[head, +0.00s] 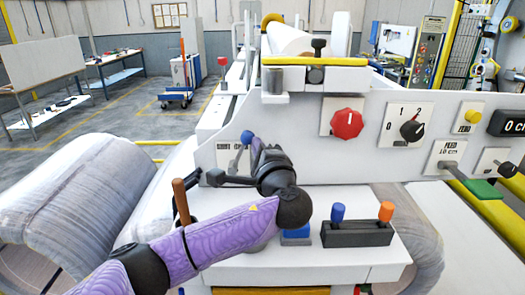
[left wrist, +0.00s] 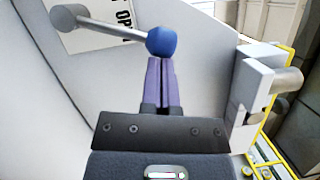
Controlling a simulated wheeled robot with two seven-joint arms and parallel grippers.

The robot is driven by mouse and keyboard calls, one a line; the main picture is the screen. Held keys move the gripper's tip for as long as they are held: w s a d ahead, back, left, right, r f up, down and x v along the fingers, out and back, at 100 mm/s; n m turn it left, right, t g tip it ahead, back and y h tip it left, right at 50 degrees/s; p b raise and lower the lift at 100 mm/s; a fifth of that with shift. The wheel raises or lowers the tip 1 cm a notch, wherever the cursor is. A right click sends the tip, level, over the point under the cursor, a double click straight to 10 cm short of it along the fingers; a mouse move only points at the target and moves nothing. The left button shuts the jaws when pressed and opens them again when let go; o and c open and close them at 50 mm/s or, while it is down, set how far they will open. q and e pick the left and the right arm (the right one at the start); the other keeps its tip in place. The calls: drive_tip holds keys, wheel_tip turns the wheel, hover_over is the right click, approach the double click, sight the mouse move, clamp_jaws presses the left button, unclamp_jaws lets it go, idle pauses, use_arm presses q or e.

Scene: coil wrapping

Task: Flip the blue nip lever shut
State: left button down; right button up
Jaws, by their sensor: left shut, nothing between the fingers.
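The nip lever is a grey rod with a round blue knob (head: 246,137) on a plate on the white machine panel (head: 285,160). In the left wrist view the blue knob (left wrist: 162,42) is at the top centre. Its rod (left wrist: 115,31) runs left to a grey pivot (left wrist: 68,18) beside a partly hidden label reading "OP...". My left gripper (head: 256,146) is shut and empty, close beside the knob. Its purple fingers (left wrist: 160,66) end right at the knob's lower edge in the wrist view; I cannot tell whether they touch. My right gripper is not in view.
A red dial (head: 346,124) and a black selector (head: 411,130) are on the panel to the right. A black block (head: 356,234) with blue and orange levers sits on the white ledge. A large wrapped coil (head: 75,190) lies at left.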

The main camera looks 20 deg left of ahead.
use_arm(q)
drive_tip(key=shift+s+a+r+n+g+h, duration=0.2)
drive_tip(key=shift+a+r+n, duration=0.1)
drive_tip(key=shift+a+n, duration=0.3)
drive_tip(key=shift+s+a+r+n+g+h, duration=0.2)
drive_tip(key=shift+a+n, duration=0.25)
drive_tip(key=shift+n, duration=0.35)
drive_tip(key=shift+s+a+r+n+g, duration=0.1)
drive_tip(key=shift+a+r+n+g, duration=0.1)
drive_tip(key=shift+a+r+n, duration=0.3)
drive_tip(key=shift+f+n, duration=0.15)
drive_tip(key=shift+n, duration=0.15)
